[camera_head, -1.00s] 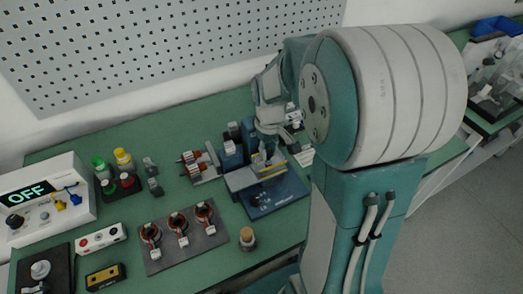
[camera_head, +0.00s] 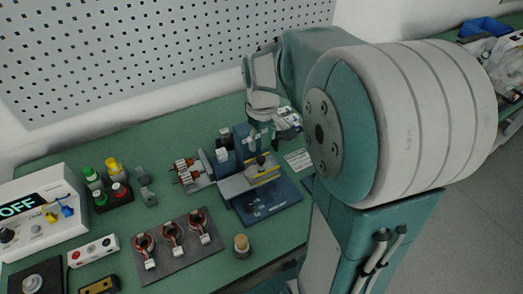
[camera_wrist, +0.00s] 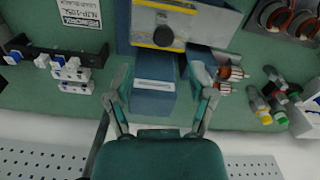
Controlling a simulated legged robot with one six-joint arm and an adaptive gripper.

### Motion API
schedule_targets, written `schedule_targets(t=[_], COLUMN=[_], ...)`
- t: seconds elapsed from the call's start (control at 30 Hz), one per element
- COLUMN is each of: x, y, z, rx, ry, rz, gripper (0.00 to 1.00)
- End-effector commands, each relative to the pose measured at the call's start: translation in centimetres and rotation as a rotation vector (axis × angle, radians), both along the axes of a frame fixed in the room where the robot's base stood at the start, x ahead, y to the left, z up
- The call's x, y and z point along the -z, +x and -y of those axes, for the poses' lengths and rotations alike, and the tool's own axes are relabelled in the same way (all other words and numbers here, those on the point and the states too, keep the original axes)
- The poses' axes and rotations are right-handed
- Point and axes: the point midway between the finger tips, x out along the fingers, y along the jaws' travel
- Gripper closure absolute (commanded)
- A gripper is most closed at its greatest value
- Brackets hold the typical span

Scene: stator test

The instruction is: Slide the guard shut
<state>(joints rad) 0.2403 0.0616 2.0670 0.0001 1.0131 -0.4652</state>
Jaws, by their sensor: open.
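The guard (camera_head: 236,187) is a grey panel with a yellow strip and a dark knob. It sits over the blue base plate (camera_head: 262,208) of the test fixture. In the wrist view the guard (camera_wrist: 200,22) is at the top, with its yellow edge and black round knob (camera_wrist: 163,36) facing my gripper. My gripper (camera_wrist: 163,92) is open and empty. Its fingers are on either side of a blue block (camera_wrist: 153,100) in that view, apart from the knob. In the head view my gripper (camera_head: 268,130) is behind the guard, partly hidden.
Copper-wound parts (camera_head: 187,165) lie left of the fixture. A dark plate (camera_head: 160,262) with three stators, a cork-coloured peg (camera_head: 241,246) and a control box (camera_head: 40,215) reading OFF are further left and front. A pegboard wall (camera_head: 150,60) stands behind.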

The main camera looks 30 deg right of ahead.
Motion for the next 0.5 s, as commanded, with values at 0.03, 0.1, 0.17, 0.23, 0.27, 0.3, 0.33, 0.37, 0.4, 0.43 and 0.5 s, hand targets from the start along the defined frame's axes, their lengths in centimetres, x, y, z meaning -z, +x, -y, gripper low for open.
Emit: schedule_targets(t=[0.03, 0.1, 0.17, 0.23, 0.27, 0.3, 0.33, 0.37, 0.4, 0.43, 0.5], x=[-1.2, -2.6, -3.6, -4.6, -4.9, -5.3, -5.5, -5.7, -5.8, -5.9, -6.0], y=[0.1, 0.1, 0.1, 0.1, 0.1, 0.1, 0.0, 0.0, 0.0, 0.0, 0.0], z=[0.1, 0.1, 0.1, 0.2, 0.2, 0.2, 0.2, 0.2, 0.2, 0.2, 0.2], rx=[0.000, 0.000, 0.000, 0.000, 0.000, 0.000, 0.000, 0.000, 0.000, 0.000, 0.000], ry=[-0.001, 0.000, 0.000, -0.001, 0.000, 0.000, 0.001, 0.001, 0.001, 0.001, 0.001], rz=[0.004, 0.003, 0.003, 0.002, 0.001, 0.001, 0.000, -0.001, -0.001, -0.001, -0.001], gripper=[0.30, 0.30, 0.30, 0.30, 0.30, 0.30, 0.30, 0.30, 0.30, 0.30, 0.30])
